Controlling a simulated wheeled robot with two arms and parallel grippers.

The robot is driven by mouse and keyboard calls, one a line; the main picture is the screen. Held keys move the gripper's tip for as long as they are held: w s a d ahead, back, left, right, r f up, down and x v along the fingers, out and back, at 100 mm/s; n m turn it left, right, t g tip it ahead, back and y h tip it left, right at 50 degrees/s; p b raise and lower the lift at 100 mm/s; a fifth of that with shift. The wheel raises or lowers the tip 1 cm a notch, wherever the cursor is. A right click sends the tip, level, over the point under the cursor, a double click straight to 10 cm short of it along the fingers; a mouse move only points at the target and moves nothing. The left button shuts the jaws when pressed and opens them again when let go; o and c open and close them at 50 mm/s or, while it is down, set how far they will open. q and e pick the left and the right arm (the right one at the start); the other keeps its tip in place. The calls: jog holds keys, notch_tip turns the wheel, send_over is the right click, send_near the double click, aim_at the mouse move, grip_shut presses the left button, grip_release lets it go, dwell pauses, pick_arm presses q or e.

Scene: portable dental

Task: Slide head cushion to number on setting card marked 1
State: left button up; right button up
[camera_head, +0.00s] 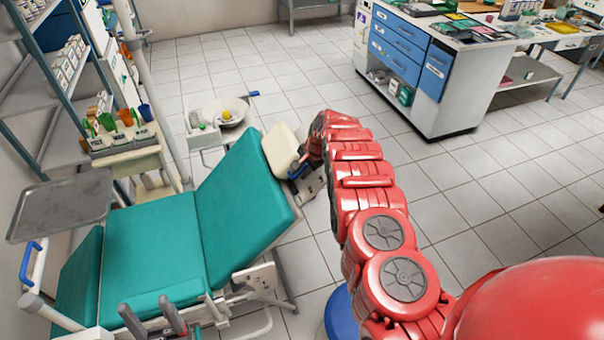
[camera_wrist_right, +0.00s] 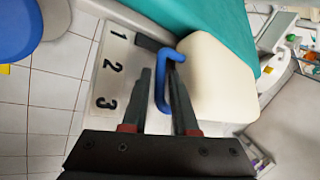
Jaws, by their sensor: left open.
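The cream head cushion (camera_head: 283,150) is at the top end of the green dental chair; it also shows in the right wrist view (camera_wrist_right: 220,75). Beside it is a white setting card (camera_wrist_right: 112,65) marked 1, 2, 3. A blue handle (camera_wrist_right: 160,80) curves next to the cushion, and a dark bar (camera_wrist_right: 150,42) lies near the 1. My left gripper (camera_head: 152,315) is open and empty in front of the chair seat.
The green chair (camera_head: 240,200) fills the left middle. A grey tray (camera_head: 62,205) and a small side cart (camera_head: 135,160) stand to its left. A white cabinet with blue drawers (camera_head: 400,50) is at the back right. Tiled floor (camera_head: 480,210) is clear on the right.

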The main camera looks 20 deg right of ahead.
grip_shut()
dwell(1.4)
